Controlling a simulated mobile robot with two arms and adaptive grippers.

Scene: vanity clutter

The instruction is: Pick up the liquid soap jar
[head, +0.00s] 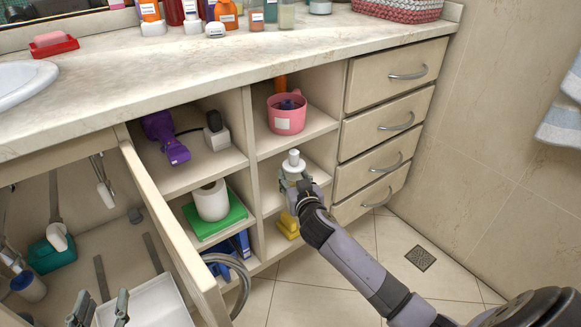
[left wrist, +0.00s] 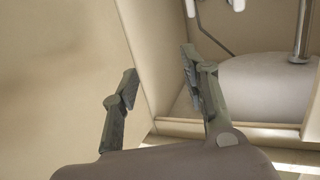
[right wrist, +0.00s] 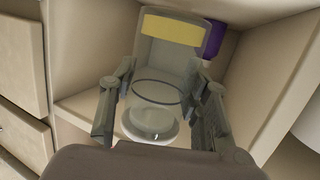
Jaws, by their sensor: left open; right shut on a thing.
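The liquid soap jar (head: 293,166) stands in a middle-right open cubby of the vanity, with its white pump top showing in the head view. In the right wrist view the jar (right wrist: 160,85) is clear, with a yellow band. My right gripper (head: 296,182) reaches into the cubby, and in its wrist view its fingers (right wrist: 160,98) are closed on both sides of the jar. I cannot tell whether the jar is off the shelf. My left gripper (head: 97,308) is open and empty at the lower left, by the open cabinet; its fingers (left wrist: 158,85) show in the left wrist view.
A pink pot (head: 287,119) sits in the cubby above. A toilet roll (head: 211,201) is in the cubby to the left, and yellow items (head: 288,226) lie below. An open cabinet door (head: 165,225) stands between my arms. Drawers (head: 391,123) are to the right.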

